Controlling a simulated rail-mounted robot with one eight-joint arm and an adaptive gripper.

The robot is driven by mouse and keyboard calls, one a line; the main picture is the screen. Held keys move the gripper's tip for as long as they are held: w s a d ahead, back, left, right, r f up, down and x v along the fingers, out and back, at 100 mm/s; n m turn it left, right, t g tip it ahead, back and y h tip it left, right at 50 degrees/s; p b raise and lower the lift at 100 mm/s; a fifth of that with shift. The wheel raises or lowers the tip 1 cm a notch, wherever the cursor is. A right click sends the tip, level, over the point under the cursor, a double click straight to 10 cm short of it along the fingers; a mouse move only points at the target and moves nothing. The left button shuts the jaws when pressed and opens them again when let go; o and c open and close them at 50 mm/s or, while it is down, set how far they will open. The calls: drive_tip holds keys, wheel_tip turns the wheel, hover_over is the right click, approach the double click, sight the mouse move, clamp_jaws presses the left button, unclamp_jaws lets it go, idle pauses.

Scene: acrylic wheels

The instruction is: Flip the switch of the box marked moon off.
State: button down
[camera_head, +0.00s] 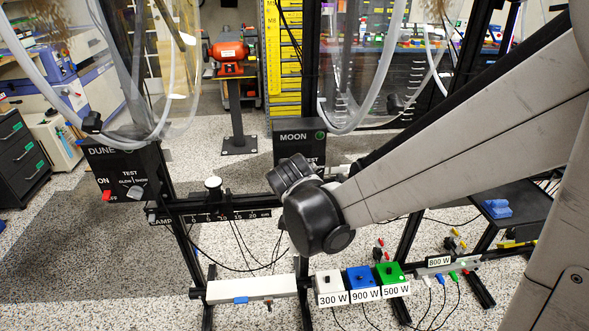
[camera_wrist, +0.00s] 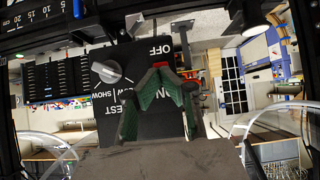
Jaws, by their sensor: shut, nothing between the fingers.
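The black box marked MOON (camera_head: 293,137) hangs on the rack in the head view, its lower front hidden by my wrist. The wrist view shows a black switch box (camera_wrist: 108,120) upside down, with OFF, part of ON, a grey knob and partly hidden TEST and SHOW lettering. Its name is not visible there. A bit of red switch (camera_wrist: 163,64) shows next to OFF, just beyond my fingertips. My gripper (camera_wrist: 161,82) is shut and empty, its green-padded fingers in front of the switch area. I cannot tell whether they touch it. In the head view my fingers are hidden.
A similar box marked DUNE (camera_head: 118,166) with a red switch stands at the left. Clear wheels and hoses hang close to both boxes. White, blue and green labelled blocks (camera_head: 361,283) sit low in front, with cables around them.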

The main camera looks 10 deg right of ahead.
drive_tip(key=shift+a+f, duration=0.1)
idle(0.3)
drive_tip(key=shift+r+p, duration=0.6)
drive_tip(key=shift+r, duration=0.2)
drive_tip(key=shift+s, duration=0.15)
drive_tip(key=s+r+p, duration=0.4)
drive_tip(key=s, duration=0.5)
drive_tip(key=shift+a, duration=0.25)
